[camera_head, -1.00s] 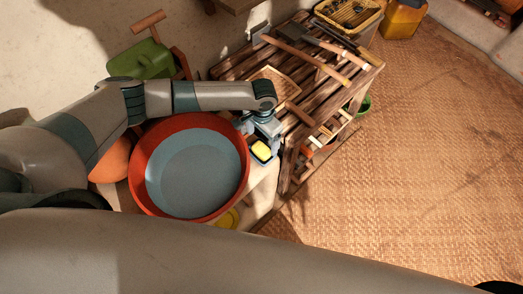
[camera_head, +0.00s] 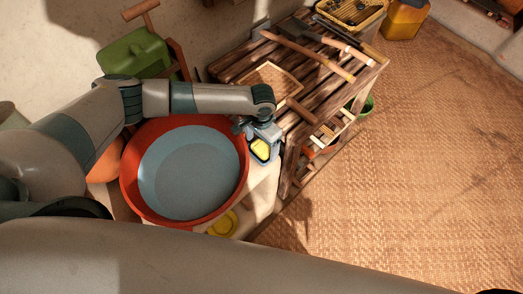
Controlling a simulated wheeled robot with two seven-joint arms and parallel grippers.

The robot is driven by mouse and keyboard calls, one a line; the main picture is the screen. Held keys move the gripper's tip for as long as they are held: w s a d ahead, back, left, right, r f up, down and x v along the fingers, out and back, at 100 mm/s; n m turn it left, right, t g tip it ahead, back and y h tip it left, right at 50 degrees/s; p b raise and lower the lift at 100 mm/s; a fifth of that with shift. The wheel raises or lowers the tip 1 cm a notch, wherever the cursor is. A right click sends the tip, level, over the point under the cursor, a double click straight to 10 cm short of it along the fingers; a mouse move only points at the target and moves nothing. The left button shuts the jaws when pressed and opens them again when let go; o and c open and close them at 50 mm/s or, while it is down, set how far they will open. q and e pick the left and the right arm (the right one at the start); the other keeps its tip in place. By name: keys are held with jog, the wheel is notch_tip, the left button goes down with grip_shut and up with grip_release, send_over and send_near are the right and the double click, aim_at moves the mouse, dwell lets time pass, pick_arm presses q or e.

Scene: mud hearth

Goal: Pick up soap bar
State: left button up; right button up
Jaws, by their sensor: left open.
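The soap bar (camera_head: 261,148) is a small yellow block. It lies in a small blue dish (camera_head: 264,159) between the red basin and the wooden bench. My left gripper (camera_head: 261,139) is open right above the soap, pointing down at it. Its wrist hides part of the dish, and I cannot tell whether the fingers touch the soap. My right gripper is not in view.
A large red basin (camera_head: 126,178) with a grey-blue inside stands just left of the soap. A slatted wooden bench (camera_head: 304,93) with hammer-like tools stands to the right. A yellow round item (camera_head: 223,224) lies below the basin. Woven matting (camera_head: 430,150) is clear at right.

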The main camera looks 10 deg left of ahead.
aim_at(264, 148)
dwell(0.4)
pick_arm(q)
jog(key=c, duration=1.2)
jog(key=shift+r, duration=0.1)
jog(key=shift+r, duration=0.4)
jog(key=r+b, duration=0.1)
jog(key=d+r+b, duration=0.1)
jog(key=r, duration=0.1)
jog(key=shift+s+r, duration=0.15)
jog(key=s+d+r+b, duration=0.1)
jog(key=d+r, duration=0.1)
jog(key=d, duration=0.1)
jog(key=s+d+r+b, duration=0.1)
jog(key=d+r, duration=0.1)
jog(key=d, duration=0.1)
jog(key=s+d+r+b, duration=0.1)
jog(key=d+r, duration=0.1)
jog(key=d, duration=0.2)
jog(key=shift+s+r, duration=0.3)
jog(key=shift+r, duration=0.1)
